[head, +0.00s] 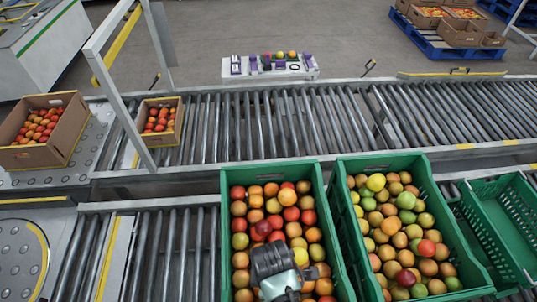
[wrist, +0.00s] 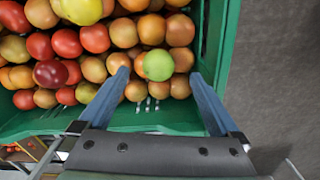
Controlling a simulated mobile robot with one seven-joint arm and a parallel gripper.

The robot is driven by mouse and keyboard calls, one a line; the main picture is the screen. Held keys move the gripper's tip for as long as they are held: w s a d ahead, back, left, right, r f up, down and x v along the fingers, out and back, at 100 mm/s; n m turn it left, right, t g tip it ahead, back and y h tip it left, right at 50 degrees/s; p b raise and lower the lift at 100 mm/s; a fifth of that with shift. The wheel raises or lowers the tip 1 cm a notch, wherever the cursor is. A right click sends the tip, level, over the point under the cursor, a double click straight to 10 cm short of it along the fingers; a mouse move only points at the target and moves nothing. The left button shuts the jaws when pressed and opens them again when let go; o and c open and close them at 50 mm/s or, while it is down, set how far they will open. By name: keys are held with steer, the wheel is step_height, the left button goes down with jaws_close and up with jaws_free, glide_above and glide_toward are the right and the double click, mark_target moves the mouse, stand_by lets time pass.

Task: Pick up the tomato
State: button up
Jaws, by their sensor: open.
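Many tomatoes, red, orange, yellow and green, fill the left green crate (head: 316,190) in the head view. In the wrist view my gripper (wrist: 160,76) is open, with its two blue-grey fingers pointing into the crate near its wall (wrist: 150,120). A light green tomato (wrist: 158,65) shows between the fingertips, among orange tomatoes (wrist: 181,30). A dark red tomato (wrist: 50,73) and a yellow tomato (wrist: 82,10) lie to the left. Nothing is held. In the head view my dark wrist hides part of the crate, and the fingertips cannot be made out.
A second full green crate (head: 424,174) stands close on the right, with an emptier green crate (head: 525,215) beyond it. Roller conveyors (head: 290,120) run behind. Cardboard boxes (head: 62,140) of red tomatoes stand at the left. The conveyor at front left is clear.

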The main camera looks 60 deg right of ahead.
steer(key=shift+w+f, duration=0.15)
steer(key=shift+f, duration=2.45)
steer(key=c, duration=1)
